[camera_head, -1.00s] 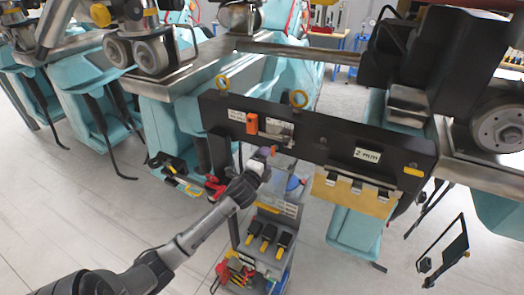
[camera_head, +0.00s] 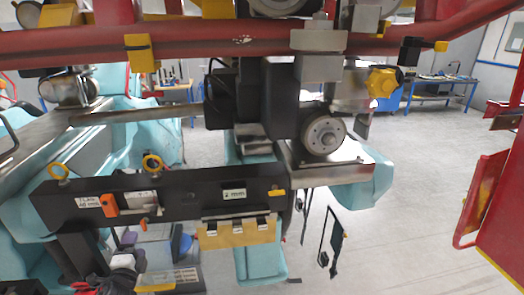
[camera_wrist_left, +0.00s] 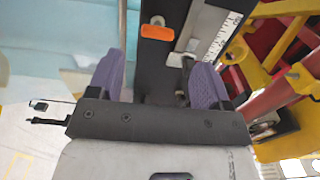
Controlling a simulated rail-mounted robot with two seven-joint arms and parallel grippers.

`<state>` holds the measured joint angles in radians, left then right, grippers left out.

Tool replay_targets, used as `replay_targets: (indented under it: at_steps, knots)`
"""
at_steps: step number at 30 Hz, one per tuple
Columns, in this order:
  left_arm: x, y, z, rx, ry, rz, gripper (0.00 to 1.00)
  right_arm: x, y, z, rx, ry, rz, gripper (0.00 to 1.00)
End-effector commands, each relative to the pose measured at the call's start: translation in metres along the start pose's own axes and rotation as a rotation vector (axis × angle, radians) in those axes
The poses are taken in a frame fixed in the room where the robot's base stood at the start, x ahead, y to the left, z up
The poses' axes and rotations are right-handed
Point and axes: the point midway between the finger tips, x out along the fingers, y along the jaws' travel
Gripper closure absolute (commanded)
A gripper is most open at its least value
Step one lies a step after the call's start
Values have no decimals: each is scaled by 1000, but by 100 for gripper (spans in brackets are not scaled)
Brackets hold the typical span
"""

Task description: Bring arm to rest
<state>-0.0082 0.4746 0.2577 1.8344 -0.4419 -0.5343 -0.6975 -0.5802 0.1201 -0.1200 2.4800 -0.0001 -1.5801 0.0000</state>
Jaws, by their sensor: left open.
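My left gripper (camera_head: 128,240) shows small at the lower left of the head view, just below the black beam (camera_head: 185,203). In the left wrist view its two purple fingers (camera_wrist_left: 157,82) stand wide apart and open. The beam (camera_wrist_left: 160,75) shows between and beyond them, with an orange block (camera_wrist_left: 158,32) and a metal lever (camera_wrist_left: 185,52) on it. The lever's lower end lies near the right finger; I cannot tell whether they touch. Nothing is seen gripped. The same orange block (camera_head: 109,205) shows on the beam in the head view. My right gripper is not in view.
A tool cart (camera_head: 170,278) stands below the beam. A yellow plate (camera_head: 238,235) hangs from the beam. A train wheel (camera_head: 325,134) and red rails (camera_head: 230,42) are above. Open floor (camera_head: 400,230) lies to the right, with a red panel (camera_head: 485,200) at the edge.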

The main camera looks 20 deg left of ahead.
Motion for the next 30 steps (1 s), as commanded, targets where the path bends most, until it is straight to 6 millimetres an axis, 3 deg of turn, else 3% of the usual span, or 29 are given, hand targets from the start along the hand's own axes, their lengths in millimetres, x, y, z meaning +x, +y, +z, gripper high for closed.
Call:
replay_targets:
  at_steps: [7,11,14,17,21,27,30]
  knots:
    - [0,6,8,-122,-50,37,28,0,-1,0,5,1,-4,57]
    - [-9,25,26,-357,-214,163,28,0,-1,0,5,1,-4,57]
    - [-31,25,17,-575,-318,262,28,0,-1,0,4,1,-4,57]
    - [-73,32,-25,-775,-371,413,28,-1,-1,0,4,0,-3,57]
    - [-159,55,-82,-889,-399,678,28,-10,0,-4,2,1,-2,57]
    - [-283,74,-137,-905,-331,995,28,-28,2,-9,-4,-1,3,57]
    - [-338,81,-148,-907,-331,1112,28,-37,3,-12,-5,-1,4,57]
